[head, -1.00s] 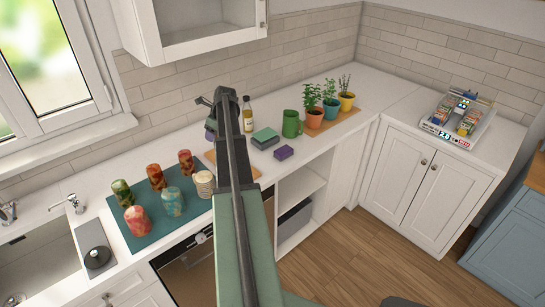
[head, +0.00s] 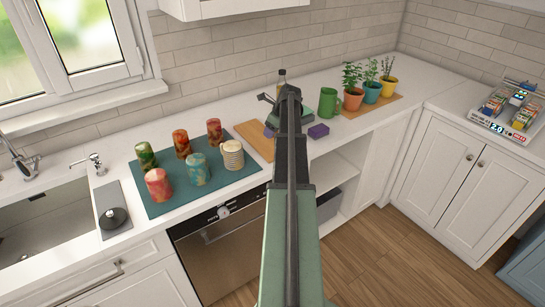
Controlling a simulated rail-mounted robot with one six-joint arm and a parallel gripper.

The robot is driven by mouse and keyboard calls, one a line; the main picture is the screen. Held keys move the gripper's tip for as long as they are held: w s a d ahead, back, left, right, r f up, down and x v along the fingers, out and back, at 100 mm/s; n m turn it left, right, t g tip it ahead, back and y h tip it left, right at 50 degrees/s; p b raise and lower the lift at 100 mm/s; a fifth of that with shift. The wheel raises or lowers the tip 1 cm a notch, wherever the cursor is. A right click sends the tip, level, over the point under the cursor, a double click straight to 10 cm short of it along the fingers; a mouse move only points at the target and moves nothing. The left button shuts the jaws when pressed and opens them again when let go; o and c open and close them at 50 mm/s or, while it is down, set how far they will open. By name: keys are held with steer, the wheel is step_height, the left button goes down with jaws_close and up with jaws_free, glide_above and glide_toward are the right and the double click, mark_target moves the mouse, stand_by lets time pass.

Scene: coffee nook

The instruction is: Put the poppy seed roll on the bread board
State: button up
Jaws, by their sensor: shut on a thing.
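A wooden board (head: 254,141), which looks like the bread board, lies on the white counter beside the teal mat; my arm covers its right part. The end of my arm with my gripper (head: 268,98) is above the counter, over the back right of the board in the picture. The gripper is seen from behind, small and mostly hidden by my arm. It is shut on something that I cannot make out. I cannot pick out a poppy seed roll in this view.
Several patterned canisters (head: 195,170) and a ribbed cream jar (head: 232,155) stand on the teal mat (head: 160,208). Purple blocks (head: 318,131), a bottle (head: 282,76), a green mug (head: 327,102) and potted herbs (head: 353,98) stand near my arm. A sink (head: 45,235) is at left.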

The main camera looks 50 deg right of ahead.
mark_target(273, 146)
steer(key=shift+f, duration=0.6)
step_height(273, 146, down, 4)
steer(key=b, duration=0.4)
steer(key=shift+f, duration=0.25)
steer(key=shift+r, duration=0.25)
steer(key=shift+f, duration=0.2)
steer(key=o, duration=0.9)
steer(key=shift+r, duration=0.1)
